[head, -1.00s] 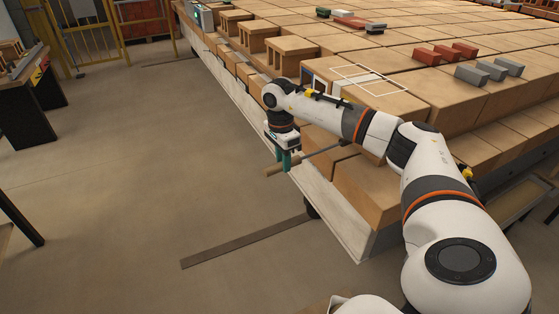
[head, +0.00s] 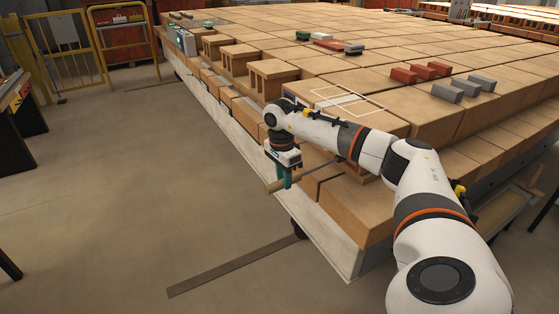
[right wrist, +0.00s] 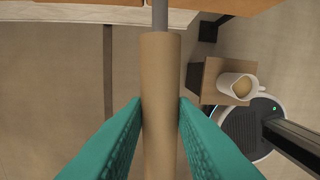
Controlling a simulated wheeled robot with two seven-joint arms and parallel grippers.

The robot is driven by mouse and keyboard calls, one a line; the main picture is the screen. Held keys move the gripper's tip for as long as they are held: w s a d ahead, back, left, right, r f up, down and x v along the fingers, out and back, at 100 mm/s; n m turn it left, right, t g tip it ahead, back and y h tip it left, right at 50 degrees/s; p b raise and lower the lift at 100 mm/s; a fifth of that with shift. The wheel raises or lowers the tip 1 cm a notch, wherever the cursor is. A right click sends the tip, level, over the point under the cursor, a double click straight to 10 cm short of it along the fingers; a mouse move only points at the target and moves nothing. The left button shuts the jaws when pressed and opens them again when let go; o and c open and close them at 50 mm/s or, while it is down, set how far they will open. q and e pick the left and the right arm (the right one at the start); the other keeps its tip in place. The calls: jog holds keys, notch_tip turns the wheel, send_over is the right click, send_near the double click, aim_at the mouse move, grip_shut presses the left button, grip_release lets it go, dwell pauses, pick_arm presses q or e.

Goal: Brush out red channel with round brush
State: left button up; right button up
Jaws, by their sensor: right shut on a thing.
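My right gripper (head: 285,184) has teal fingers shut on the wooden handle of the round brush (head: 272,186). In the right wrist view the fingers (right wrist: 160,105) press on both sides of the tan handle (right wrist: 160,75), and a grey rod (right wrist: 160,14) runs on from it. In the head view the rod (head: 318,166) points right to the end of the brick stack. Its far end meets a small reddish patch (head: 352,169) on a brick face, partly behind my arm. The bristles are hidden, and I cannot tell how deep they are. My left gripper is not in view.
Rows of tan hollow bricks (head: 330,65) cover the long cart. Small red blocks (head: 418,72) and grey blocks (head: 463,88) lie on top. In the right wrist view a white mug (right wrist: 237,87) stands at right. The floor (head: 130,190) at left is clear.

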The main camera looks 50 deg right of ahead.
aim_at(299, 174)
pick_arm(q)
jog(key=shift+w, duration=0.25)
pick_arm(e)
jog(key=shift+s+d, duration=0.1)
jog(key=shift+d, duration=0.2)
jog(key=shift+s+d, duration=0.2)
jog(key=shift+d, duration=0.45)
jog(key=shift+s+d, duration=0.2)
jog(key=shift+d, duration=0.45)
jog(key=shift+s+d, duration=0.25)
jog(key=shift+d, duration=0.55)
jog(key=shift+s+d, duration=0.3)
jog(key=shift+d, duration=0.55)
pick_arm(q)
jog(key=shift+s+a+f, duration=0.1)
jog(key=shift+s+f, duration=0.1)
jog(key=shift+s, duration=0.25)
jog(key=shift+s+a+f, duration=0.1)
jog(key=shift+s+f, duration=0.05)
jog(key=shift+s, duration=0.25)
pick_arm(e)
jog(key=shift+s+d, duration=0.2)
jog(key=shift+d, duration=0.4)
jog(key=shift+s+d, duration=0.15)
jog(key=shift+d, duration=0.4)
pick_arm(q)
jog(key=shift+p, duration=0.35)
pick_arm(e)
jog(key=shift+a, duration=0.15)
